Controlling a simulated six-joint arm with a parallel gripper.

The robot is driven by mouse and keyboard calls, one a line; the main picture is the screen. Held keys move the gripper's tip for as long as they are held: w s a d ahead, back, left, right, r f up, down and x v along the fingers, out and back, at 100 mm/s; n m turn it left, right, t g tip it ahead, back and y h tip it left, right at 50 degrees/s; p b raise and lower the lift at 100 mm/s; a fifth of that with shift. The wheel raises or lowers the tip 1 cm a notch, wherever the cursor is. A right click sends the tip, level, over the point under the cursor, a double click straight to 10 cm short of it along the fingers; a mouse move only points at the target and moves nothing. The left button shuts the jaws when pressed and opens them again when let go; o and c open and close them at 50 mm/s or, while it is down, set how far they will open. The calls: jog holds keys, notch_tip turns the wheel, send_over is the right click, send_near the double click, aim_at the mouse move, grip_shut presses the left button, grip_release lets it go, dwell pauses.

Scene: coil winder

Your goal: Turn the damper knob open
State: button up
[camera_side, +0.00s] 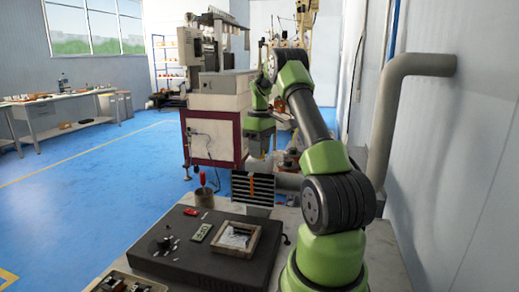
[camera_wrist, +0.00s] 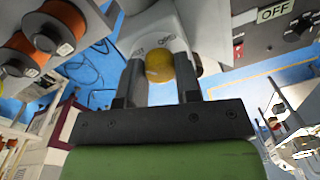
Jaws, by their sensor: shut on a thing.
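In the wrist view the damper knob (camera_wrist: 159,67) is a round yellow knob in front of a pale rounded housing (camera_wrist: 160,28) with small dark lettering that I cannot read surely. My gripper (camera_wrist: 161,76) has its two dark fingers on either side of the knob and is shut on it. In the side view my gripper (camera_side: 258,153) points down beyond the near bench, close to the grey ductwork. The knob cannot be made out there, and its turn angle is unclear.
A dark control box (camera_side: 200,245) with a framed window stands on the near bench. A large grey pipe (camera_side: 385,120) runs along the right wall. The winding machine (camera_side: 216,115) stands behind my arm. Copper-coloured spools (camera_wrist: 45,35) show at the wrist view's upper left. Blue floor lies open at left.

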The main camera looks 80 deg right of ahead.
jog(key=m, duration=0.8)
jog(key=shift+m, duration=0.3)
jog(key=m, duration=0.4)
jog(key=shift+m+h, duration=0.3)
jog(key=shift+m, duration=2)
jog(key=o, duration=0.9)
jog(key=r, duration=1)
jog(key=shift+s+a, duration=0.1)
jog(key=shift+s, duration=0.15)
